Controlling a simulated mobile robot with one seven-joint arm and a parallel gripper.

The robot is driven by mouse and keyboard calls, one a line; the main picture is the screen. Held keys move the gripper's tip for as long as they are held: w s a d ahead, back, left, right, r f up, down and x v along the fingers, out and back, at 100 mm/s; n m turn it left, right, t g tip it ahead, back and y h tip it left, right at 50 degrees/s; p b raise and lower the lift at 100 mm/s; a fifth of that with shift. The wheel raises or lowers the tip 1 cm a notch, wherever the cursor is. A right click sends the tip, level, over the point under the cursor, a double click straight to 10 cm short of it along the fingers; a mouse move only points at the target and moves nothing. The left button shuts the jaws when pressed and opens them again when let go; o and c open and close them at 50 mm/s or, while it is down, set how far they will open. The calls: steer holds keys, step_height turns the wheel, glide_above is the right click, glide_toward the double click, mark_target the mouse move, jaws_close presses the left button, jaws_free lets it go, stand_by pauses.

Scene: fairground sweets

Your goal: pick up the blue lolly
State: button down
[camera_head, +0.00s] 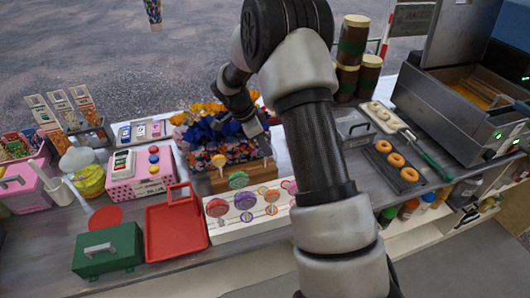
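My gripper (258,132) is behind the stand, low over the right side of a heap of blue and yellow wrapped sweets (212,130). It is dark and small, and my arm partly hides the area to its right. I cannot tell whether its fingers are open or whether it touches the sweets.
A red tray (177,232) and a green box (108,248) stand left of the lolly stand. A pink cash box (140,173) is behind them. Doughnuts on a dark tray (408,176) and a fryer (455,105) are at the right. The counter's front edge is close to the stand.

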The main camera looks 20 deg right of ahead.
steer(key=shift+r, duration=0.15)
step_height(320, 180, up, 10)
steer(key=shift+f+b, duration=0.1)
steer(key=shift+b, duration=0.25)
stand_by(0.4)
